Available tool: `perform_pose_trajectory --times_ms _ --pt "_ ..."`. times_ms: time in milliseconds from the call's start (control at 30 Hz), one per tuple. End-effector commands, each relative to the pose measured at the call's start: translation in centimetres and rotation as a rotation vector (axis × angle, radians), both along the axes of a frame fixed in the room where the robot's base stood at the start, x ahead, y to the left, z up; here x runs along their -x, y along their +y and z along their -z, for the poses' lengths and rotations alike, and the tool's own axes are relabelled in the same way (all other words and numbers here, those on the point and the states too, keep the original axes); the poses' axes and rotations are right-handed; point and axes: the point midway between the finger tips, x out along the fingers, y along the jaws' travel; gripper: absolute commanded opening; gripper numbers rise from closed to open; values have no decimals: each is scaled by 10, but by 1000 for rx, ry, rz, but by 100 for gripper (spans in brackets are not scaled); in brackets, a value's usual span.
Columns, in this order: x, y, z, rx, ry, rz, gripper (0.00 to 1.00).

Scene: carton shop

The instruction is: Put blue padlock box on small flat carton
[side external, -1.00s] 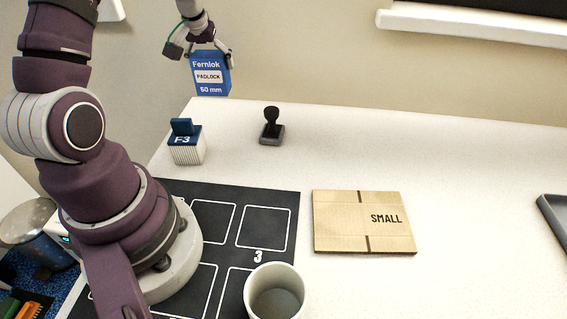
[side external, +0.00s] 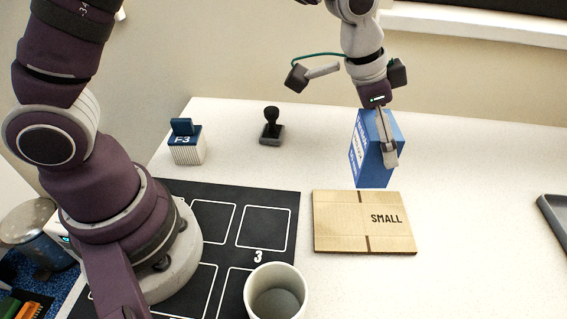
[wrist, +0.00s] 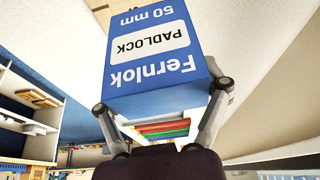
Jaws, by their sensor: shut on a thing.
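The blue padlock box (side external: 368,150), lettered "Fernlok PADLOCK 50 mm", is held upright in my gripper (side external: 388,152). In the side external view it appears over the back edge of the small flat carton; whether it touches anything below is unclear. In the wrist view the box (wrist: 155,62) fills the upper middle, between the two fingers of my gripper (wrist: 165,100). The small flat carton (side external: 340,222) is tan, marked "SMALL", and lies flat on the white table. In the wrist view only a tan corner shows behind the box.
A black stamp (side external: 271,128) and a striped white block with a blue top marked F3 (side external: 187,145) stand at the back left. A white cup (side external: 257,296) stands on the black mat (side external: 275,200). A grey tray (side external: 549,215) lies at the right edge.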

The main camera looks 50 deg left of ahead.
Motion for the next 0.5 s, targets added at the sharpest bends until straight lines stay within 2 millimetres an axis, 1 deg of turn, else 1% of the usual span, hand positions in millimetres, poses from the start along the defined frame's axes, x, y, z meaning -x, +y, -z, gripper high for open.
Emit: perform_pose_trajectory --times_ms 33,133,167,200,500 --pt "6 -13 0 0 -1 48 35" --pt "14 -26 4 0 0 104 35" --pt "15 -27 9 0 2 112 35" --pt "16 -29 18 0 5 117 35" --pt "16 -28 75 1 3 115 35"
